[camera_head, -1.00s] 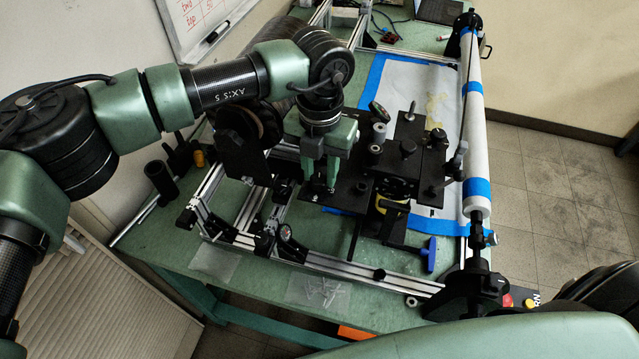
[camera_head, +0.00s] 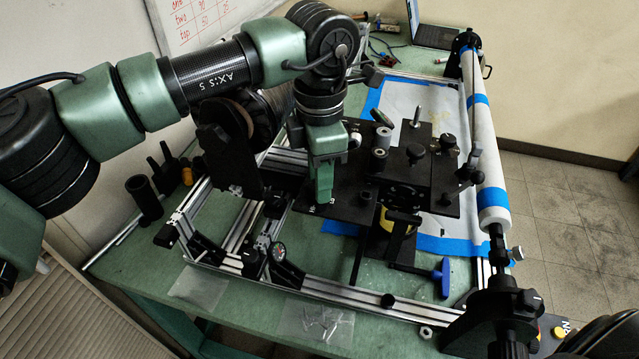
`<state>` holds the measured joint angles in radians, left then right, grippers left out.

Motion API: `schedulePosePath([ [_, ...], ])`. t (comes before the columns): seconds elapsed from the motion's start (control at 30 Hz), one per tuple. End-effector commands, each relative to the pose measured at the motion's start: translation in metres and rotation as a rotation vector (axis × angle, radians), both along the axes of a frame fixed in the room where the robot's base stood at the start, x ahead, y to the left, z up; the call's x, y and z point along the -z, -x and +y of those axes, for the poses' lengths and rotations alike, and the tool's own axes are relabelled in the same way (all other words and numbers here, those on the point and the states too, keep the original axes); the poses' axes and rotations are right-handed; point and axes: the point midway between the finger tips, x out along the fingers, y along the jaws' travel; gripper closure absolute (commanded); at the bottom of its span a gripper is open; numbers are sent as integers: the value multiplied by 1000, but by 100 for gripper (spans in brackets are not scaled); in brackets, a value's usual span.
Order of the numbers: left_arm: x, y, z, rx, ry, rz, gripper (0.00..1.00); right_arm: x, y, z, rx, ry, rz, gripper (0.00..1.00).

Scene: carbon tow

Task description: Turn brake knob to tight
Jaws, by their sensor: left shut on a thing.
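My left gripper (camera_head: 322,192) points straight down onto the left part of a black plate (camera_head: 347,207) on the tow machine. Its fingers show edge-on, one in front of the other, so the gap between them is not visible. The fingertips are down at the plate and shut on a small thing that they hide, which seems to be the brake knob. A bit of white lettering shows on the plate at the fingertips. I cannot read the knob's setting. My right gripper is not in view.
Rollers and posts (camera_head: 381,148) stand on the plate right of the gripper. A long white roller (camera_head: 490,165) runs along the right side. Plastic bags (camera_head: 318,325) lie at the front edge.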

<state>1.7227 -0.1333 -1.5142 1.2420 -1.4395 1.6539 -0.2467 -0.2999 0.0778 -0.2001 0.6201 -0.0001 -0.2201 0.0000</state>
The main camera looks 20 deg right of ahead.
Motion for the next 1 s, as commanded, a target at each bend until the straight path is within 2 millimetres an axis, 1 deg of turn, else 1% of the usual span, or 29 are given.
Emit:
schedulePosePath([
  [0.03, 1, 0, -1, 42, 3, -2, 100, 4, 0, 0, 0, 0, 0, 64],
  [0.2, 0, 0, 0, 203, 3, -3, 100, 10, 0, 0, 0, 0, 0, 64],
  [0.6, -1, 2, 1, 568, 3, -2, 100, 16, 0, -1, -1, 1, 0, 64],
  [0.8, -2, 2, 1, 709, 4, -3, 100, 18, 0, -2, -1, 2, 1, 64],
  [1.0, -2, 2, 1, 803, 4, -4, 100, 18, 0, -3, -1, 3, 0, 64],
])
